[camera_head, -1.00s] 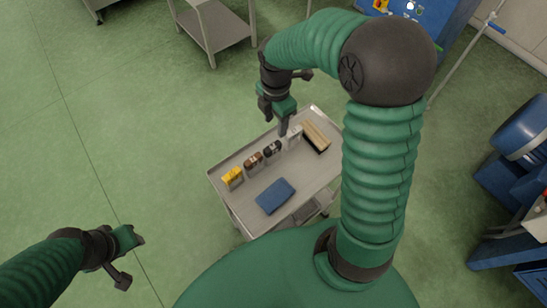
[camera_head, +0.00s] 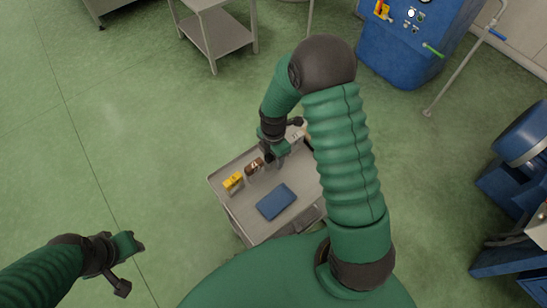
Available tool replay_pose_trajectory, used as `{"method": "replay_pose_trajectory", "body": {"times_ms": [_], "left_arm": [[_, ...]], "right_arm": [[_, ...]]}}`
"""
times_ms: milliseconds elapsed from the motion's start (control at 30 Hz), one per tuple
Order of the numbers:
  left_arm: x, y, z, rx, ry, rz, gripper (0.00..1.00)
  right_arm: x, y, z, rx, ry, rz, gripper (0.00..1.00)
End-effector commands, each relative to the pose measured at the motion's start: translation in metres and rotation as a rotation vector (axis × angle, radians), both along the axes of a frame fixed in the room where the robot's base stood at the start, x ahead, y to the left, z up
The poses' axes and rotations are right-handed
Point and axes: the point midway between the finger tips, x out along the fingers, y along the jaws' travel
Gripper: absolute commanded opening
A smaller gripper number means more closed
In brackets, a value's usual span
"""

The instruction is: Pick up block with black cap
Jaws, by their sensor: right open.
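The block with the black cap is hidden, or nearly so, behind my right gripper (camera_head: 276,160), in the row of blocks on the grey metal cart (camera_head: 226,196). My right gripper is open and points down over that place in the row. Whether its fingers are around the block or only above it, I cannot tell. A block with a brown cap (camera_head: 254,166) and a block with a yellow cap (camera_head: 233,182) stand to the left of the gripper. My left gripper (camera_head: 138,242) hangs over the floor at lower left, away from the cart; its finger opening is unclear.
A blue flat item (camera_head: 276,201) lies on the cart in front of the row. A pale block (camera_head: 295,133) shows behind my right gripper. My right arm covers the cart's right side. Another cart (camera_head: 214,38) and a blue machine (camera_head: 398,48) stand farther back. Green floor lies open at left.

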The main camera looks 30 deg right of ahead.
Motion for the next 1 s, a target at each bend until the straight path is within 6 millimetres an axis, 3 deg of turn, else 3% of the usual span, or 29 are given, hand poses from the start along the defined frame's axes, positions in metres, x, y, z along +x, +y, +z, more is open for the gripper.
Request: {"method": "replay_pose_trajectory", "body": {"times_ms": [200,567,1000], "left_arm": [[0.0000,0.0000,0.0000,0.000,0.000,0.000,0.36],[0.0000,0.0000,-0.0001,0.000,0.000,0.000,0.36],[0.0000,0.0000,0.0001,0.000,0.000,0.000,0.36]], "right_arm": [[0.0000,-0.0003,-0.0004,0.000,-0.002,0.000,0.46],[0.0004,-0.0003,-0.0005,0.000,-0.001,0.000,0.00],[0.0013,-0.0004,0.0004,-0.001,-0.004,0.000,0.00]]}}
